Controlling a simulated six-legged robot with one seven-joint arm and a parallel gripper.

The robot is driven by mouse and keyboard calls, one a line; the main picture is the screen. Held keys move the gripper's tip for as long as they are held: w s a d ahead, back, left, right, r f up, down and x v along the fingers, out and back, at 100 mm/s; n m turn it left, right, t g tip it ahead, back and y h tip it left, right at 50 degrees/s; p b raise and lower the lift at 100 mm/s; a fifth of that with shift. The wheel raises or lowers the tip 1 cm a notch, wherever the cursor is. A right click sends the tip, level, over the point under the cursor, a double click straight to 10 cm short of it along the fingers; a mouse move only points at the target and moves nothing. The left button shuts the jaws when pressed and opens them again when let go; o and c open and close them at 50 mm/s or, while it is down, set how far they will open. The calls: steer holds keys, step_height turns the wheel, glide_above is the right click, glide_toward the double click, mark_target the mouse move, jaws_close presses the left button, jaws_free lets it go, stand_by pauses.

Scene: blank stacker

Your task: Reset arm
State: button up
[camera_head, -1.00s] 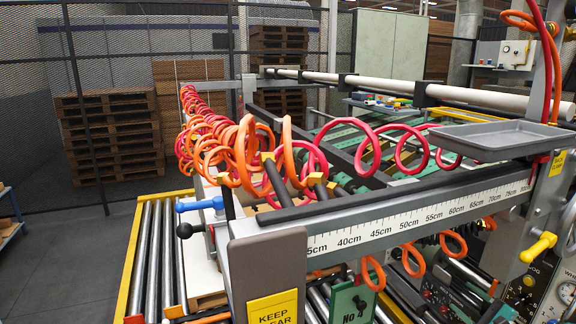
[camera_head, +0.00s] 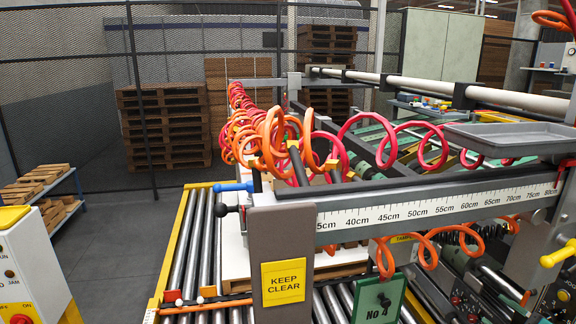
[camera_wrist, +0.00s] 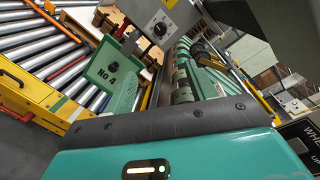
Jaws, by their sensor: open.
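The wrist view is tilted. It looks onto a green No 4 plate (camera_wrist: 112,70) and roller conveyor, with a teal surface (camera_wrist: 170,158) with a lit indicator and a dark bar close in front. Large grey shapes at its top right are too close to identify. In the head view the stacker's measuring rail (camera_head: 440,208) crosses the middle, with a grey post bearing a KEEP CLEAR sign (camera_head: 283,281).
Red and orange coiled hoses (camera_head: 270,140) hang above the rail. A grey tray (camera_head: 510,138) sits at right. A roller conveyor (camera_head: 190,240) with yellow edges stands left of the post. A control box (camera_head: 28,265) stands at far left. Grey floor (camera_head: 115,235) is open between them.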

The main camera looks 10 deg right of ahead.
steer(key=w+a+r+n+g+y, duration=0.1)
steer(key=a+r+n+g+y, duration=0.2)
steer(key=a, duration=0.7)
steer(key=w+a+r+n+g, duration=0.15)
steer(key=a+n+g, duration=0.25)
steer(key=a, duration=0.5)
steer(key=a+r+n+g+y, duration=0.2)
steer(key=a+r+n+g, duration=0.15)
steer(key=a, duration=0.65)
steer(key=s+a+r+n+h, duration=0.2)
steer(key=s+a+n+h, duration=0.2)
steer(key=s+a+n, duration=0.2)
steer(key=s+a+r+n+h, duration=0.3)
steer(key=s+a+n, duration=0.3)
steer(key=s+a, duration=0.2)
steer(key=shift+s+g+h, duration=0.45)
steer(key=shift+s+h, duration=0.25)
steer(key=shift+s, duration=0.1)
steer(key=c, duration=0.4)
steer(key=shift+c, duration=0.2)
